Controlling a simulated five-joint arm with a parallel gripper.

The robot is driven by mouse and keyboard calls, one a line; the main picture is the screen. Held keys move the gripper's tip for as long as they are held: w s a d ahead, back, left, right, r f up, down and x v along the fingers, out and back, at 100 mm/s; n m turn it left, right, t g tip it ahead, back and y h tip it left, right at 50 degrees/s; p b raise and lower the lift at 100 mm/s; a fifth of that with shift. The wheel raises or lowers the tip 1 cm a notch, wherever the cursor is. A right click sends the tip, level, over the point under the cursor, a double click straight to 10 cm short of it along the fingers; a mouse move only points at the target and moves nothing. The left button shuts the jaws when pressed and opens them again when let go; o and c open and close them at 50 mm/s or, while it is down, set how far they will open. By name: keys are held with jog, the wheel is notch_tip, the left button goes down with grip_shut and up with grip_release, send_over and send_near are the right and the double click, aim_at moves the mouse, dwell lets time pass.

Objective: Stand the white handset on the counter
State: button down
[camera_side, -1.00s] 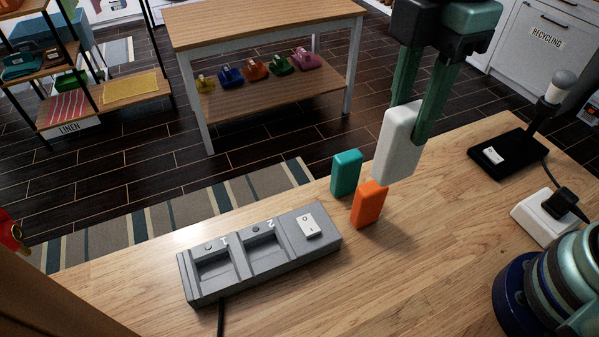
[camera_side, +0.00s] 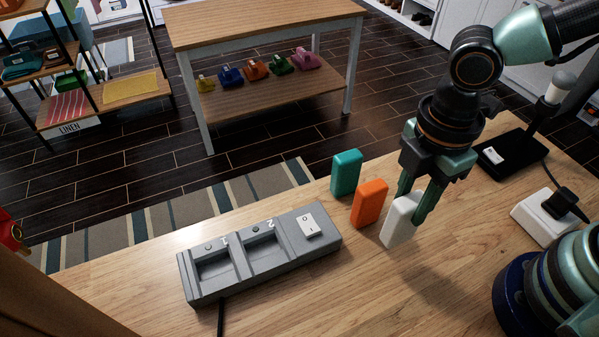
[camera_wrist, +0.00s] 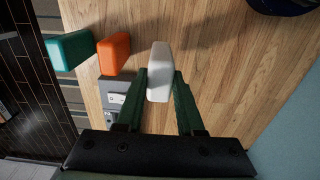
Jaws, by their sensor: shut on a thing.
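The white handset (camera_side: 400,222) is upright, or nearly so, at the counter (camera_side: 460,270), to the right of an orange handset. Its lower end looks to be at the wood; I cannot tell if it bears its weight there. My gripper (camera_side: 420,208) points down and is shut on the white handset's upper part, hiding some of it. In the wrist view the white handset (camera_wrist: 159,70) sits between the green fingers of my gripper (camera_wrist: 163,90).
An orange handset (camera_side: 370,203) and a teal handset (camera_side: 346,172) stand just left of it. A grey two-slot dock (camera_side: 318,258) with a switch lies further left, both slots empty. A black lamp base (camera_side: 508,158) and white socket block (camera_side: 540,225) are at right. Counter in front is clear.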

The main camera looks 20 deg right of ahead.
jog(key=shift+f, duration=2.8)
jog(key=shift+f, duration=0.1)
jog(key=c, duration=0.5)
grip_release()
jog(key=shift+f, duration=0.1)
notch_tip(320, 180, up, 12)
jog(key=shift+w+d+r, duration=0.1)
jog(key=shift+w+r, duration=0.05)
jog(key=shift+r, duration=0.05)
jog(key=w+d+r+m+t, duration=0.1)
jog(key=w+d+m+t, duration=0.1)
jog(key=d+m, duration=0.4)
jog(key=w+d+r+m+t, duration=0.1)
jog(key=w+d+r+m, duration=0.1)
jog(key=d+m, duration=0.4)
jog(key=w+d+r+m+t, duration=0.2)
jog(key=w+d+m, duration=0.1)
jog(key=d+m, duration=0.3)
jog(key=shift+w+r+t, duration=0.1)
jog(key=shift+r+t, duration=0.05)
jog(key=shift+t, duration=0.15)
